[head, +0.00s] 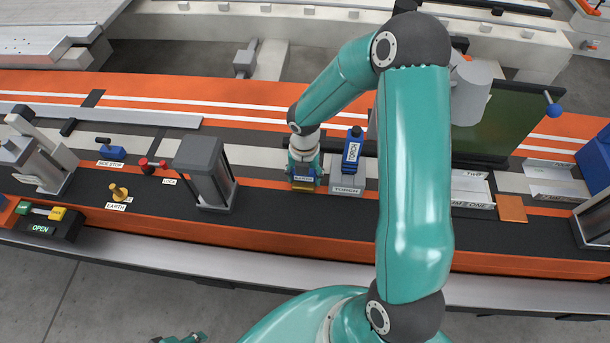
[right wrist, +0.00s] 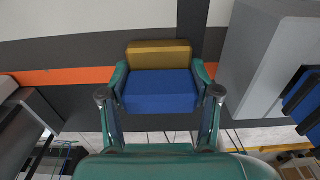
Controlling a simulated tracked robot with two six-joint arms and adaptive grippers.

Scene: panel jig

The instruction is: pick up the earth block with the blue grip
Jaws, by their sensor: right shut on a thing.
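The earth block (right wrist: 158,88) has a blue grip and a brass-coloured part, seen in the right wrist view. My right gripper (right wrist: 161,75) is shut on its blue grip, one finger at each side. In the head view, the right gripper (head: 304,172) points down at the rail left of the torch stand, and only a little of the block (head: 302,186) shows below it. I cannot tell whether the block touches the rail. A small teal tip of my left gripper (head: 183,339) shows at the bottom edge; its jaws are not clear.
The blue torch (head: 352,150) stands in its grey holder (head: 346,182) close to the right gripper. A grey clamp block (head: 203,175) stands to the left. Further left are a brass post (head: 119,192) labelled EARTH, a red lock knob (head: 147,166) and a blue side stop (head: 110,145).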

